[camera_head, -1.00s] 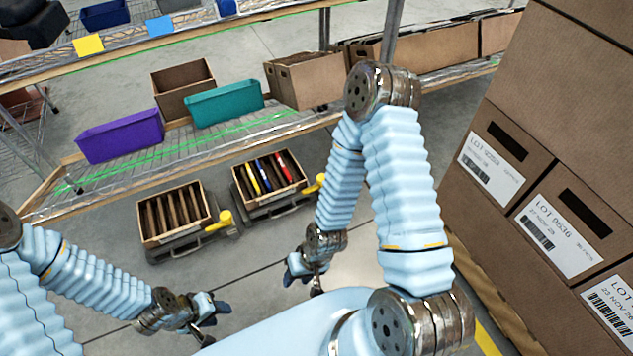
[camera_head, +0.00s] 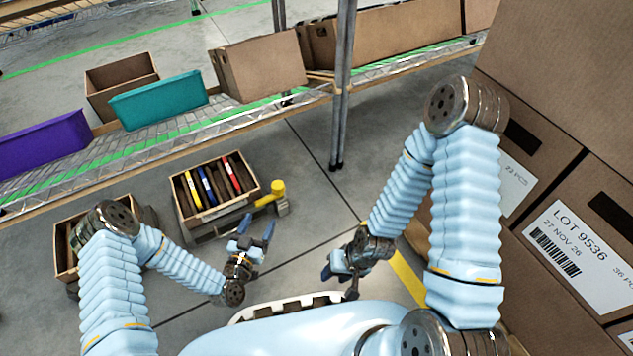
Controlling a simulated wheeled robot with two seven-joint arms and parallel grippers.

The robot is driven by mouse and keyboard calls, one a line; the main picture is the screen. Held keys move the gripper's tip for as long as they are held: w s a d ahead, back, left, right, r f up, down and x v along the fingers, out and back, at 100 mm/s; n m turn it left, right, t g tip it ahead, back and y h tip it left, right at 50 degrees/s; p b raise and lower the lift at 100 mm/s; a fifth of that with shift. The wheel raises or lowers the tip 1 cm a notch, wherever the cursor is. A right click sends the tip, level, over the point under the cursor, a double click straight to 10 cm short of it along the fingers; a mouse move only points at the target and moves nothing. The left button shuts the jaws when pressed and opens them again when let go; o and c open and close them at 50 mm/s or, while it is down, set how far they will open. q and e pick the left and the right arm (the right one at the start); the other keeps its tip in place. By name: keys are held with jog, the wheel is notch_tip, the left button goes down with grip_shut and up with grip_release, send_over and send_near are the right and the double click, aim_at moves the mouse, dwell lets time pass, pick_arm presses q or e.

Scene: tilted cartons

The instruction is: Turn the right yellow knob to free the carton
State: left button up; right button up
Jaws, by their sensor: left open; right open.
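The right yellow knob (camera_head: 277,190) sits at the right end of a grey base, beside the right carton (camera_head: 214,192). That carton is open, tilted, and holds several dividers or folders in yellow, blue and red. The left carton (camera_head: 66,262) is mostly hidden behind my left arm, and its yellow knob is not visible. My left gripper (camera_head: 257,236) is open and empty, below and slightly left of the right knob, apart from it. My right gripper (camera_head: 338,275) is open, lower right of the knob, and touches nothing I can see.
A shelf rack holds a purple bin (camera_head: 42,143), a teal bin (camera_head: 158,100) and brown boxes (camera_head: 260,66). A rack post (camera_head: 342,90) stands behind the knob. Stacked labelled cartons (camera_head: 580,252) fill the right side. Floor between the knob and my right arm is clear.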

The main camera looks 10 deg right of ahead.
aim_at(275, 190)
pick_arm(q)
jog(key=x, duration=0.5)
jog(key=b+x, duration=0.1)
jog(key=x, duration=0.3)
jog(key=r+b+x, duration=0.1)
jog(key=x, duration=0.4)
jog(key=shift+w+d, duration=0.3)
pick_arm(e)
jog(key=f, duration=0.3)
jog(key=shift+w+d, duration=0.2)
jog(key=shift+d, duration=0.2)
pick_arm(q)
grip_shut()
jog(key=shift+t, duration=0.3)
pick_arm(e)
jog(key=shift+r, duration=0.1)
